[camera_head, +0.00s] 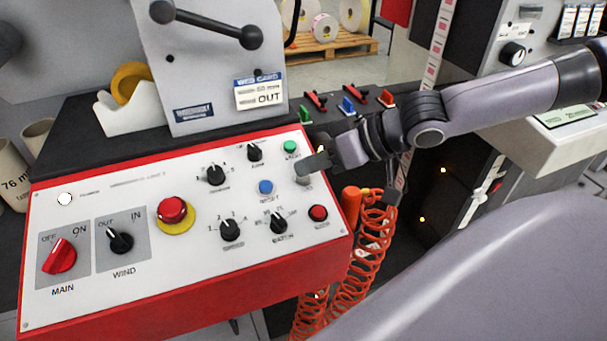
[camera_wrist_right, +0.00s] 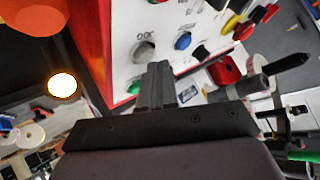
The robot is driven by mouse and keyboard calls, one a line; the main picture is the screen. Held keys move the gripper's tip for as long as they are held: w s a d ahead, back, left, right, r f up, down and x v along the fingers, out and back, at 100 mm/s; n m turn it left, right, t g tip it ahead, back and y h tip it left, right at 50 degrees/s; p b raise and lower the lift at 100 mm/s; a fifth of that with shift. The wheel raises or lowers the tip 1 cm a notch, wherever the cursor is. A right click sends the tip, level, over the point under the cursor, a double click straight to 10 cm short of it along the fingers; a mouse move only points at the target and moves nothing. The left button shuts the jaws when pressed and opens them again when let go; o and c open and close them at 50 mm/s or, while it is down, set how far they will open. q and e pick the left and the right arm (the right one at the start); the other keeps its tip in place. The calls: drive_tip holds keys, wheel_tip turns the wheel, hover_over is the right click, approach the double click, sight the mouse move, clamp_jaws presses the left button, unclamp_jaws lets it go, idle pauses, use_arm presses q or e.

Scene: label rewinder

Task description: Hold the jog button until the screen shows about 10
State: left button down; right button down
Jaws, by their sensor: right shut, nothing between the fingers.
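The jog button (camera_head: 303,181) is a pale grey button at the right part of the white, red-edged control panel (camera_head: 130,205). In the wrist view the grey button (camera_wrist_right: 145,52) lies just beyond my fingertips. My right gripper (camera_head: 308,166) is shut and empty. Its tips are over the button's upper part and partly hide it. I cannot tell whether they touch it. A greenish display (camera_head: 572,114) shows on the machine at the right, partly cut by my arm, and its figures are too small to read. My left gripper is not in view.
A green button (camera_head: 290,146), a blue button (camera_head: 265,187) and a red button (camera_head: 318,213) sit close around the jog button. Black knobs and a red emergency stop (camera_head: 172,210) lie further left. A coiled orange hose (camera_head: 370,240) hangs beside the panel's right edge.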

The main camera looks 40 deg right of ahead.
sight(315, 193)
drive_tip(key=shift+w+f+b, duration=0.1)
drive_tip(key=shift+f+b, duration=0.3)
idle(0.3)
idle(0.8)
drive_tip(key=shift+s+r+p, duration=0.2)
drive_tip(key=shift+r+p, duration=0.6)
drive_tip(key=shift+p, duration=0.05)
drive_tip(key=r+p, duration=0.2)
drive_tip(key=s+r+p, duration=0.1)
drive_tip(key=r+p, duration=0.2)
drive_tip(key=shift+s+a, duration=0.2)
drive_tip(key=shift+f, duration=0.1)
